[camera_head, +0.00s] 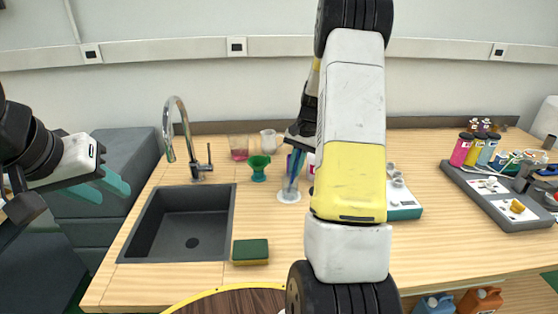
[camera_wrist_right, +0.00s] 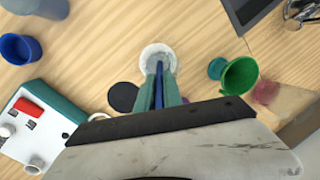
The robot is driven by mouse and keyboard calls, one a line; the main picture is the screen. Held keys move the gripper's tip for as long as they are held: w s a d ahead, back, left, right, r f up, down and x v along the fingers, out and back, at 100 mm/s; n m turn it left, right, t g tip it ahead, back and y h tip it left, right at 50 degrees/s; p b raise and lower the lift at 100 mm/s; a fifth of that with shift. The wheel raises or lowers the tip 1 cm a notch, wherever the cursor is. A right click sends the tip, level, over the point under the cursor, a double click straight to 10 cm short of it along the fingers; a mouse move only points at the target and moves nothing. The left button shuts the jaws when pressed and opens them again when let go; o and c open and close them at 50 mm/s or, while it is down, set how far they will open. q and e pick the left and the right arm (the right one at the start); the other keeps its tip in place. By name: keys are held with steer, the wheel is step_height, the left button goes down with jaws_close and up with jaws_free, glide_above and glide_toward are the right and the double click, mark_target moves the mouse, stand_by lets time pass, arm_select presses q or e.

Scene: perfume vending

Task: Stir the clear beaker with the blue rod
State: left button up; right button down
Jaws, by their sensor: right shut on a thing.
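The clear beaker (camera_head: 289,196) stands on the wooden counter right of the sink; it also shows in the right wrist view (camera_wrist_right: 158,52) beyond my fingertips. My right gripper (camera_head: 293,172) points down above it, its teal fingers shut on the blue rod (camera_wrist_right: 158,94). The rod's lower end lines up with the beaker's mouth, but I cannot tell how deep it reaches. My right arm covers part of the counter in the head view. My left gripper (camera_head: 101,186) is open and empty, left of the sink, with its two teal fingers apart.
A green cup (camera_head: 258,168) stands close left of the beaker, with a pink-filled beaker (camera_head: 239,148) behind it. A white-and-teal device (camera_head: 403,205) is to the right. The dark sink (camera_head: 185,225), faucet (camera_head: 185,130) and sponge (camera_head: 250,251) are left and in front.

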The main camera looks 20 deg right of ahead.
steer(key=shift+s+d+r, duration=0.1)
steer(key=shift+d+r, duration=0.15)
steer(key=shift+r, duration=1.05)
steer(key=shift+s+d+r, duration=0.1)
steer(key=shift+d+r, duration=0.2)
steer(key=shift+r, duration=1.05)
steer(key=shift+d+r, duration=0.25)
steer(key=shift+r, duration=1.05)
steer(key=shift+r, duration=2.5)
